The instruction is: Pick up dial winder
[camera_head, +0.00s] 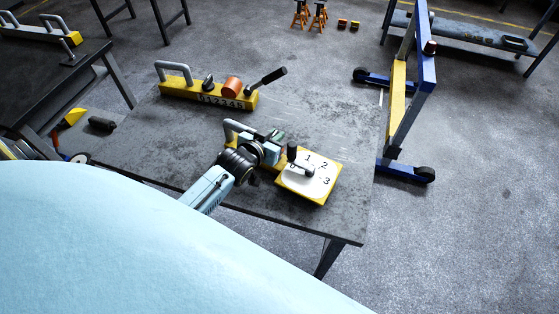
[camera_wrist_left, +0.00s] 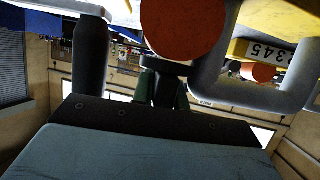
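The dial winder (camera_head: 291,153) has a dark upright grip on a grey crank at a white dial face (camera_head: 320,184) numbered 1, 2, 3. It belongs to a yellow unit on the table. My left gripper (camera_head: 272,147) is over the same unit, just left of the winder, and does not appear to hold it. A dark post (camera_wrist_left: 90,60), possibly the winder's grip, stands at the left of the left wrist view. The left gripper's dark mount (camera_wrist_left: 160,122) spans the lower part of that view; its fingers cannot be made out clearly. My right gripper is not in view.
A grey handle (camera_head: 230,128) is left of my gripper. An orange-red disc (camera_wrist_left: 185,25) is close to the wrist camera. Another yellow unit (camera_head: 205,96) with an orange cylinder and lever stands further back on the grey table (camera_head: 340,110). A blue-yellow jack frame (camera_head: 400,100) stands to the right.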

